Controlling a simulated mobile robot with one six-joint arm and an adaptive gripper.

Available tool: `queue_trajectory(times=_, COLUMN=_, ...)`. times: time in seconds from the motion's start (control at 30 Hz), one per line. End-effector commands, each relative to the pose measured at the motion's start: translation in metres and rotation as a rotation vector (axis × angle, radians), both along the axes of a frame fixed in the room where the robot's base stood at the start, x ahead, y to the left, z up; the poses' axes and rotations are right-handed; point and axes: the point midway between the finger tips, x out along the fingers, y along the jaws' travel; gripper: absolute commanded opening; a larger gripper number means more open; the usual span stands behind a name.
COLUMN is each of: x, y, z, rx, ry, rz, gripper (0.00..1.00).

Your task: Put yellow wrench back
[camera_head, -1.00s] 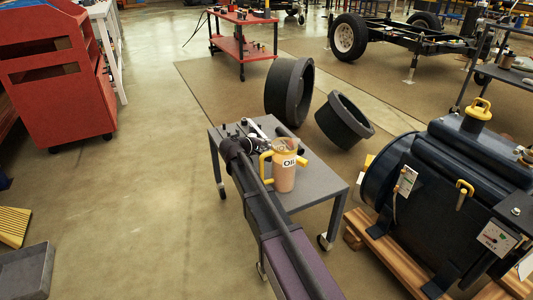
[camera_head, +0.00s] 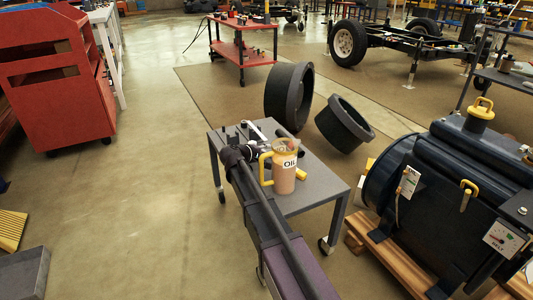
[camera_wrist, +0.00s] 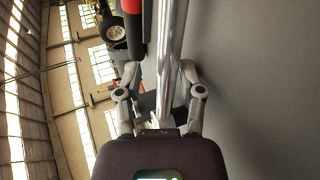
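My gripper (camera_wrist: 166,60) is nearly closed around a shiny metal bar that runs up the middle of the wrist view, apparently the shank of the yellow wrench. In the head view a yellow end of what looks like the wrench (camera_head: 301,174) sticks out to the right of the oil jug (camera_head: 284,172), over the small grey table. The jug hides the middle of it. My gripper (camera_head: 260,148) is over the table, left of the jug's top, small and partly hidden there. The wrench's yellow part does not show in the wrist view.
The grey wheeled table (camera_head: 325,190) also carries dark tools at its back edge. The jug with a yellow handle stands close to my arm. Two black rings (camera_head: 289,95) lie behind, and a dark machine (camera_head: 440,190) stands at right.

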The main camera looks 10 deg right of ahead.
Motion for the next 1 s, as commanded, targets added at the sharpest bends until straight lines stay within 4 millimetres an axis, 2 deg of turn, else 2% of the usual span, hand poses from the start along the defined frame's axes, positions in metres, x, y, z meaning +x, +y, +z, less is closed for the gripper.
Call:
queue_trajectory(times=0.5, x=0.000, y=0.000, z=0.004, rx=0.000, ry=0.000, rz=0.000, gripper=0.57)
queue_trajectory(times=0.77, x=-0.017, y=0.020, z=0.016, rx=0.000, ry=0.000, rz=0.002, gripper=0.57)
queue_trajectory(times=1.0, x=-0.040, y=0.048, z=0.032, rx=0.000, ry=0.000, rz=0.002, gripper=0.57)
